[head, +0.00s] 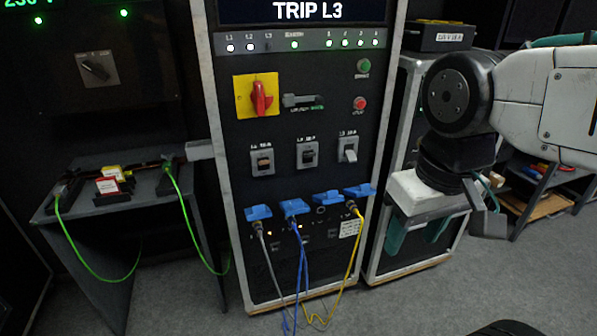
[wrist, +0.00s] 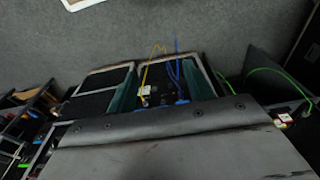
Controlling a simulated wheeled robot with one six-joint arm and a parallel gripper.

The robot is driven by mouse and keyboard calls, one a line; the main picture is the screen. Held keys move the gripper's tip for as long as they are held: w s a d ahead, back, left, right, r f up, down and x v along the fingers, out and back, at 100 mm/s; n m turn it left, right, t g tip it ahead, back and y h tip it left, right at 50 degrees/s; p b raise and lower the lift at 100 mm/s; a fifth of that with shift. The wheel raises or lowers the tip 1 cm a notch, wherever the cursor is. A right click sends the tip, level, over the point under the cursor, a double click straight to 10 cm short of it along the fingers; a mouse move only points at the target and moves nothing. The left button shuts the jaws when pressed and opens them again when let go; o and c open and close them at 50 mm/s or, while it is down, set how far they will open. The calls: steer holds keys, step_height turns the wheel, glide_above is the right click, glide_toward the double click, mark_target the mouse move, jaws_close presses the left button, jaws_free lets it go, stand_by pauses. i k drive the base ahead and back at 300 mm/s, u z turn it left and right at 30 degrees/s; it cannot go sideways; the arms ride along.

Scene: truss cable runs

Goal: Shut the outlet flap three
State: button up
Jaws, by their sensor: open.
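The rack panel (head: 300,170) has a row of blue outlet flaps near its bottom. Counting from the left, flap three (head: 327,198) stands raised, and an empty round socket shows below it. Flaps one (head: 258,212), two (head: 293,207) and four (head: 360,190) are also raised, with cables plugged in under them. My gripper (head: 416,236) is open and empty, its teal fingers pointing down, to the right of the flaps and apart from them. In the wrist view the open fingers of my gripper (wrist: 163,88) frame the rack; flap three cannot be made out there.
Grey, blue and yellow cables (head: 356,250) hang from the outlets to the floor. A second rack case (head: 385,262) stands behind my gripper. A small table (head: 75,212) with green leads is at the left. The grey floor (head: 420,300) in front is mostly free.

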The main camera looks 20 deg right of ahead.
mark_target(333, 197)
steer(key=u, duration=0.05)
steer(key=k, duration=0.6)
steer(key=z, duration=0.7)
steer(key=i, duration=1.2)
steer(key=u, duration=0.65)
